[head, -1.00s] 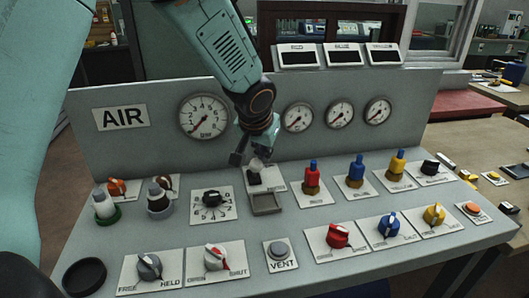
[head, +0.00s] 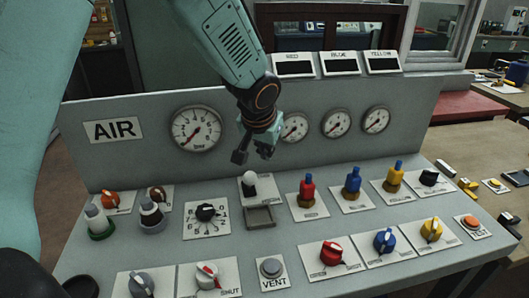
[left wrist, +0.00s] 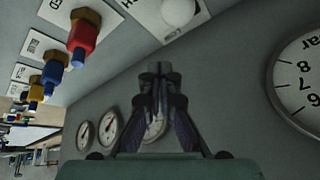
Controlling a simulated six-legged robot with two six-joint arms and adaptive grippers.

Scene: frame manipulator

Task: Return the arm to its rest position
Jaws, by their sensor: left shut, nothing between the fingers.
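My left gripper (head: 254,157) hangs in front of the panel's upright back, just above a white-knobbed switch (head: 249,178), and is apart from it. In the left wrist view its fingers (left wrist: 160,72) are together with nothing between them. The teal left arm (head: 228,45) reaches down from the top of the head view. The white knob (left wrist: 177,12) shows at the top of the left wrist view. My right gripper is not in view.
The grey AIR console carries a large gauge (head: 196,129), several small gauges, red (head: 307,188), blue (head: 353,181) and yellow (head: 395,174) bottle-shaped fittings, and several rotary knobs. A VENT button (head: 271,268) is at the front. Three small displays stand on top.

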